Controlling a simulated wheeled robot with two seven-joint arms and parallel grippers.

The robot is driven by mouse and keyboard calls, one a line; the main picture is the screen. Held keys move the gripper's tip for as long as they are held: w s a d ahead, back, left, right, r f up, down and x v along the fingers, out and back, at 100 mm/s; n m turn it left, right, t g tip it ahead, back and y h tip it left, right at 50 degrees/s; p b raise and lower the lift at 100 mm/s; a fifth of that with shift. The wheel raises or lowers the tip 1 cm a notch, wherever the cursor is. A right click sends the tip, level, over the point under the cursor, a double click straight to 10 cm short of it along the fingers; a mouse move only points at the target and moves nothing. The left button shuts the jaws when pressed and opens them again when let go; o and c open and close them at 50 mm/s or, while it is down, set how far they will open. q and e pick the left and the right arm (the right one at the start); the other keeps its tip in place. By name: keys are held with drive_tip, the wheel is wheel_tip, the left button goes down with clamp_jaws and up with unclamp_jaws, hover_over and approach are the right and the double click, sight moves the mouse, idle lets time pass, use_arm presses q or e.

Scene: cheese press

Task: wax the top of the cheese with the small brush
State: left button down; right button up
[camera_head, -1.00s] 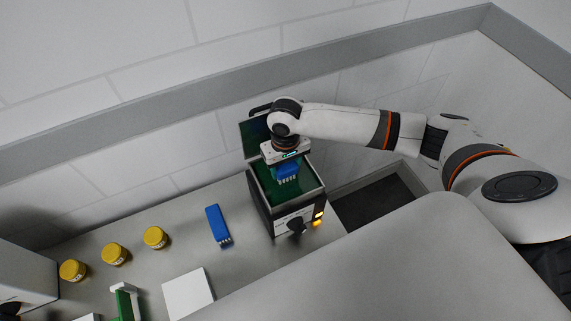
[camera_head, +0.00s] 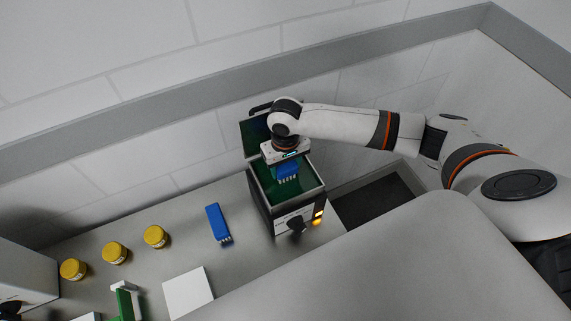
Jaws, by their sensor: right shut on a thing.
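My right gripper (camera_head: 287,158) points down and is shut on a blue brush (camera_head: 288,171) with pale bristles at its lower edge. It holds the brush at the open top of a dark box with a green inside (camera_head: 308,190); whether the bristles touch anything in there I cannot tell. A second blue brush (camera_head: 217,222) lies on the table left of the box. Several small yellow round pieces (camera_head: 155,236), perhaps the cheeses, stand in a row at the left. My left gripper is not in view.
The box's lid (camera_head: 254,134) stands open at the back. Its front has a black knob (camera_head: 297,225) and a lit yellow lamp (camera_head: 317,222). A white board (camera_head: 188,294) and a green-and-white stand (camera_head: 124,303) are at the front left. A dark recess (camera_head: 376,197) lies right of the box.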

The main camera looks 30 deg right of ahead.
sight(286, 165)
drive_tip(key=shift+s+f+p, duration=0.1)
drive_tip(key=shift+s+p, duration=0.05)
drive_tip(key=shift+p, duration=0.3)
idle(1.5)
wheel_tip(286, 165, up, 5)
drive_tip(key=p, duration=0.6)
drive_tip(key=shift+r, duration=0.2)
drive_tip(key=shift+r+p, duration=0.9)
drive_tip(key=shift+p, duration=0.1)
drive_tip(key=shift+f, duration=0.1)
drive_tip(key=a+r+b, duration=0.1)
drive_tip(key=b, duration=0.3)
drive_tip(key=s+a+r+b, duration=0.1)
drive_tip(key=b, duration=0.3)
drive_tip(key=shift+s+a, duration=0.2)
drive_tip(key=shift+a, duration=0.15)
drive_tip(key=s+r+b, duration=0.2)
drive_tip(key=s+b, duration=0.4)
drive_tip(key=shift+a+r+n, duration=0.25)
drive_tip(key=shift+r+n, duration=0.05)
